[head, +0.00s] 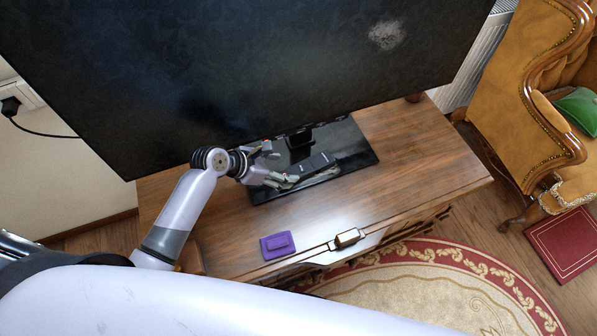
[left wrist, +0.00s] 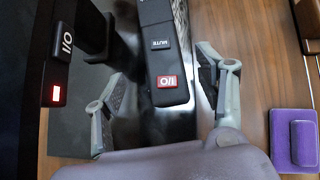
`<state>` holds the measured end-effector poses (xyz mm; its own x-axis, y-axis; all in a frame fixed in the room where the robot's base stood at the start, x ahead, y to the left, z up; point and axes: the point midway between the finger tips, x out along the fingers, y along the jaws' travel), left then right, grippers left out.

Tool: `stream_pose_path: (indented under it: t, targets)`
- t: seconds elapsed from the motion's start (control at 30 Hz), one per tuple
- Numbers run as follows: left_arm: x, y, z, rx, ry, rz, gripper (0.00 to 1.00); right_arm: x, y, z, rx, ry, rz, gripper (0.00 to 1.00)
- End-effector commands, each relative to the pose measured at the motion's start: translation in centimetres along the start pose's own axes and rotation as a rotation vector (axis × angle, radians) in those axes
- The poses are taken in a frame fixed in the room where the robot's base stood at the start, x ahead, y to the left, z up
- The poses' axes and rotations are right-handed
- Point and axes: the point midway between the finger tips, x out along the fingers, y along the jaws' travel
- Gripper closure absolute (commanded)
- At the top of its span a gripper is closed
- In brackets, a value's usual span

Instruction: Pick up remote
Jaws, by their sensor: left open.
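The remote is a black bar with a red I/O button and a MUTE button. In the left wrist view the remote (left wrist: 166,65) lies lengthwise between the two spread fingers of my left gripper (left wrist: 160,88), with a gap on each side. In the head view the remote (head: 310,164) rests on the glossy black base of the screen. My left gripper (head: 279,165) is open at its left end, with nothing held. My right gripper is not in view.
The large dark screen (head: 250,70) stands close behind and above the gripper. A purple object (head: 278,245) lies near the front edge of the wooden cabinet (head: 420,160). The cabinet top to the right is clear. An armchair (head: 520,90) stands at the right.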

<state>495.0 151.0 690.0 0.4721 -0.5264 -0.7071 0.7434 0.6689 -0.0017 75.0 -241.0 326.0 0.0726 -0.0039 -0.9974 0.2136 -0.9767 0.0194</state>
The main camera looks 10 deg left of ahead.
Motion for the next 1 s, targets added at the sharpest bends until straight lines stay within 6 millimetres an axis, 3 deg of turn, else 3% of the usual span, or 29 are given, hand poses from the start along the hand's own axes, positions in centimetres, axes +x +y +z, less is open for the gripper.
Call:
stream_pose_path:
  t: [0.2,0.5,0.8,1.0]
  targets:
    - [1.6,-0.1,0.0,0.001,0.000,0.000,0.35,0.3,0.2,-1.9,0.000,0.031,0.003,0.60]
    - [5.6,-0.3,0.2,0.001,0.001,0.000,0.35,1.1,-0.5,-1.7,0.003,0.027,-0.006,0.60]
    - [6.0,-0.3,0.2,0.001,0.001,0.002,0.36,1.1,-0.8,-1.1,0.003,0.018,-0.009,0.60]
    - [6.0,-0.3,0.2,0.001,0.001,0.002,0.49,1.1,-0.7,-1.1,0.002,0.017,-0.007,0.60]
